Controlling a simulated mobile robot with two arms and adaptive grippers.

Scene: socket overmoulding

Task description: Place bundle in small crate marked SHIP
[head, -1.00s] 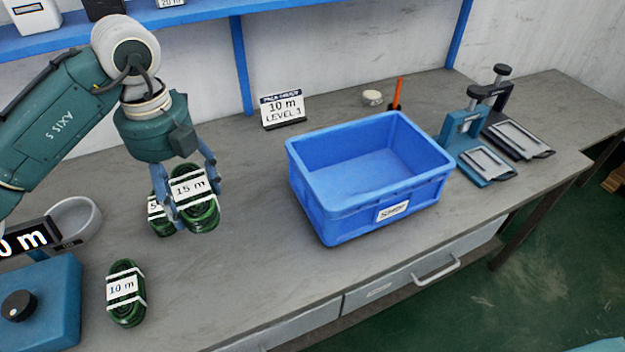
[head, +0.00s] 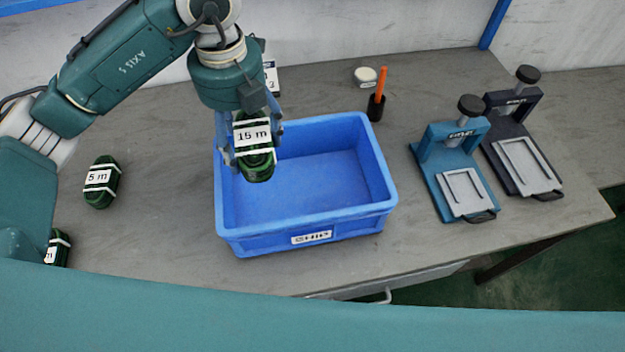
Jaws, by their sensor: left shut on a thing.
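My left gripper (head: 248,145) is shut on a green bundle (head: 257,168) with white bands and a "15 m" label. It holds the bundle upright over the left part of the blue crate (head: 310,224), which has a white label reading SHIP on its front wall. The crate's visible floor is empty. Whether the bundle's lower end is below the rim I cannot tell. My right gripper is not in view.
A "5 m" bundle (head: 102,182) lies on the grey bench (head: 160,225) at left, and another bundle (head: 58,247) is partly hidden by my arm. A blue press (head: 457,170) and a dark press (head: 520,145) stand right of the crate. An orange-handled tool (head: 380,85) stands behind it.

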